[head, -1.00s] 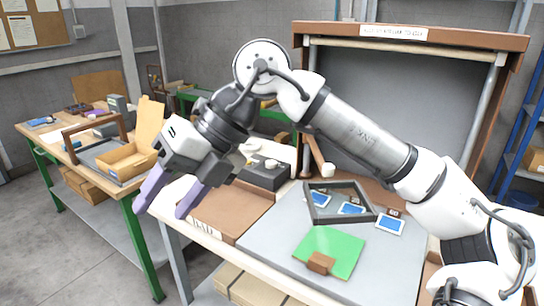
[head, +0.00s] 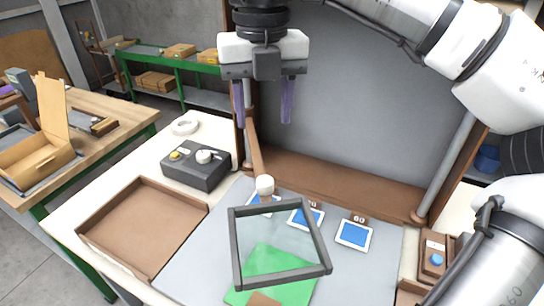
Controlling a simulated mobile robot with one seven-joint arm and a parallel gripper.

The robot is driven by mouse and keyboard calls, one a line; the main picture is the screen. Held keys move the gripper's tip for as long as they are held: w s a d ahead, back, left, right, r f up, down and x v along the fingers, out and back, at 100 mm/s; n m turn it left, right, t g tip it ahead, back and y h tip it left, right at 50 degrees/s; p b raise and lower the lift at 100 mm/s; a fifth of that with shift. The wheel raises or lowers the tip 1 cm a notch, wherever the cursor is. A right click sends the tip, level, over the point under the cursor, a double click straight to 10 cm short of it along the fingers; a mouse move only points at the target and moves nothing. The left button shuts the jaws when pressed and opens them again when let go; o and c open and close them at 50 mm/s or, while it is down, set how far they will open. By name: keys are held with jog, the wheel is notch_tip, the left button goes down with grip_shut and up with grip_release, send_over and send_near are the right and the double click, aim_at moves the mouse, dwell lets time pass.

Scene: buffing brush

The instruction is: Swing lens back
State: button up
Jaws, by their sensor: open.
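A square dark-framed clear pane (head: 322,240), which looks like the lens, shows in the head view over the grey work surface. The green sheet (head: 240,292) and part of a blue card show through or behind it. A wooden lever (head: 254,150) with a pale round knob (head: 265,185) stands just behind the pane; whether they are joined is unclear. My gripper (head: 264,118) points down with two purple fingers apart and nothing between them. It is above and behind the pane, near the lever's upper end in the picture, touching neither as far as I can see.
Blue-faced cards (head: 353,234) lie behind and right of the pane. A black box with knobs (head: 196,166) and an empty brown tray (head: 140,228) are at left. A wooden booth with a grey back panel (head: 350,110) stands behind. A small wooden block with a blue button (head: 437,260) is at right.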

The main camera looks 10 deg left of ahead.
aim_at(265, 180)
notch_tip(265, 180, down, 14)
jog(key=shift+s+r+p, duration=0.15)
jog(key=shift+p, duration=1)
jog(key=shift+c, duration=0.2)
grip_shut()
